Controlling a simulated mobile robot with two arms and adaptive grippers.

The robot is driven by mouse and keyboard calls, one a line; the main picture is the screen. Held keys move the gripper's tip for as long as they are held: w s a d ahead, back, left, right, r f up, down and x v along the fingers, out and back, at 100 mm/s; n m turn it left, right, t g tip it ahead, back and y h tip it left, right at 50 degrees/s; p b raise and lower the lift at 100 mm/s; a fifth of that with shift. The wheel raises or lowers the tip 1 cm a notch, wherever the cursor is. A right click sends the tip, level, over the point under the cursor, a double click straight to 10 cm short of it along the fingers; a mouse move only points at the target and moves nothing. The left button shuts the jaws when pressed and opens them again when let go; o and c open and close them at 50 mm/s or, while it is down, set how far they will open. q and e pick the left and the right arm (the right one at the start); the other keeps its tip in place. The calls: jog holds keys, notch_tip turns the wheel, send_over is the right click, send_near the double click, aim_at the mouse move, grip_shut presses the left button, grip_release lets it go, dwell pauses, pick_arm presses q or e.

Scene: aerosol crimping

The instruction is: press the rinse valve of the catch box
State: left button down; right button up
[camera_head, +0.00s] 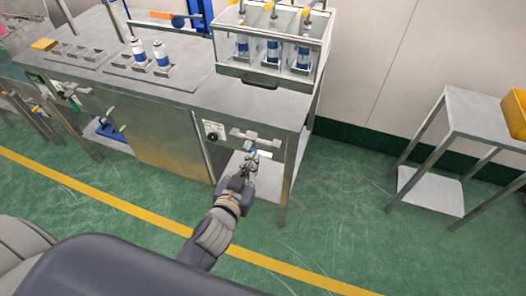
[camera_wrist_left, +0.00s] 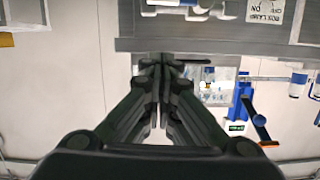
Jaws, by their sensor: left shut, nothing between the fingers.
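My left gripper (camera_head: 251,158) reaches toward the table's front in the head view, just below a silver valve-like fitting (camera_head: 247,136). Its fingers are shut and empty; they also show in the left wrist view (camera_wrist_left: 166,62). In that view, silver fittings (camera_wrist_left: 185,12) lie beyond the fingertips, apparently apart from them. A white panel with a dark round knob (camera_head: 213,131) sits left of the fitting. I cannot tell for certain which part is the catch box's rinse valve. My right gripper is not in view.
On the steel table (camera_head: 190,97) stand a clear case (camera_head: 268,45) with blue-and-white cans and two loose cans, one white can (camera_head: 138,50) among them. A steel side stand (camera_head: 480,112) with a yellow bin (camera_head: 516,112) is at the right. The green floor between is clear.

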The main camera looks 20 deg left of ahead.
pick_arm(q)
jog(key=w, duration=0.1)
jog(key=p, duration=0.1)
send_over(264, 153)
jog(key=f+v, duration=0.1)
jog(key=v, duration=0.2)
jog(key=f, duration=0.2)
jog(key=shift+w+d+f+b, duration=0.15)
jog(key=shift+w+f, duration=0.1)
jog(key=shift+f, duration=0.8)
jog(key=shift+w+f+b, duration=0.15)
jog(key=shift+w+f, duration=0.05)
jog(key=shift+f, duration=0.85)
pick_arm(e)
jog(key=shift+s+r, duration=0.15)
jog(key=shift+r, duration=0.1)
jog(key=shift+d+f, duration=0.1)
pick_arm(q)
jog(key=shift+f, duration=0.15)
jog(key=shift+d+f+m+b, duration=0.1)
jog(key=shift+d+m+b, duration=0.05)
jog(key=shift+m+b, duration=0.2)
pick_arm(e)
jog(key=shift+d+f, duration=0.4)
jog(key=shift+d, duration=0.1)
